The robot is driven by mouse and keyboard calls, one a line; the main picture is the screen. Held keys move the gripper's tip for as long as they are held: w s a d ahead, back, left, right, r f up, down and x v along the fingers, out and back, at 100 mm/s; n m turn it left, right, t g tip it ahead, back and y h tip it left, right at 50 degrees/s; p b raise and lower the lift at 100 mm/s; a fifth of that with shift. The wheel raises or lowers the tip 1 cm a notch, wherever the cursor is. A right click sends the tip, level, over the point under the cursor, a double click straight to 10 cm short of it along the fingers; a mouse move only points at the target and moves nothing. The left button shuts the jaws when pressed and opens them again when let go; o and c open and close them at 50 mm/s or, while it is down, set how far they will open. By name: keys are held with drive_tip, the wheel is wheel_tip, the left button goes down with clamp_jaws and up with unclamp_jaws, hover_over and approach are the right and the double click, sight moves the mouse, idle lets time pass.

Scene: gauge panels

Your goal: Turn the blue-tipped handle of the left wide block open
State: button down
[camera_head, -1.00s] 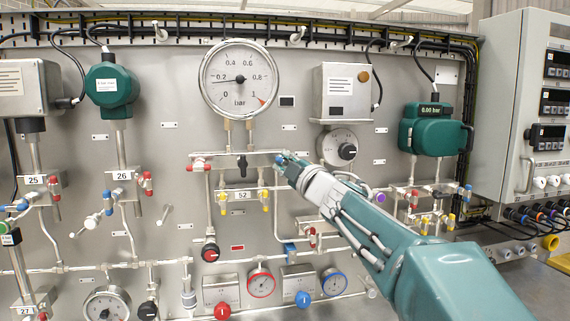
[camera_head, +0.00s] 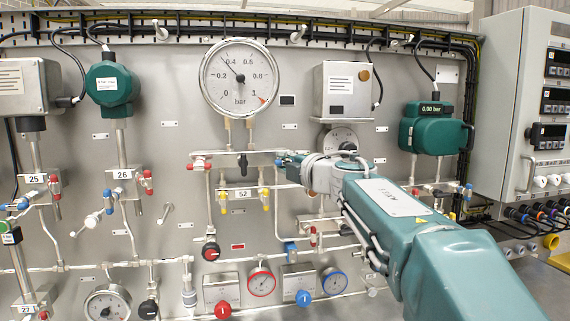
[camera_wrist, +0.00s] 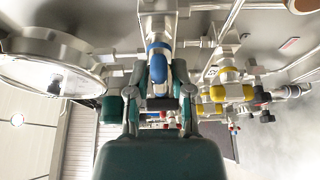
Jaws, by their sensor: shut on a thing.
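The wide block's manifold, labelled 52 (camera_head: 241,195), sits under the large round gauge (camera_head: 240,78). A red-tipped handle (camera_head: 198,164) is on its left side. The blue-tipped handle (camera_wrist: 158,62) is on its right side and shows large in the wrist view. My gripper (camera_wrist: 158,92) is shut on the blue-tipped handle, with one finger on each side of it. In the head view, my gripper (camera_head: 285,160) reaches the handle from the right and hides most of it. The gauge needle points just below 0.4.
Yellow-tipped valves (camera_head: 265,200) hang below the manifold, close to my gripper. A grey box (camera_head: 342,92) and a dial behind my wrist are to the right. A green transmitter (camera_head: 425,130) and a control cabinet (camera_head: 525,100) stand farther right.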

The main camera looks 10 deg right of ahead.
drive_tip(key=shift+w+f, duration=0.1)
drive_tip(key=shift+f, duration=0.25)
drive_tip(key=c, duration=0.7)
unclamp_jaws()
drive_tip(key=shift+a+r, duration=0.1)
drive_tip(key=shift+a, duration=0.05)
drive_tip(key=shift+r, duration=0.1)
drive_tip(key=v, duration=1.2)
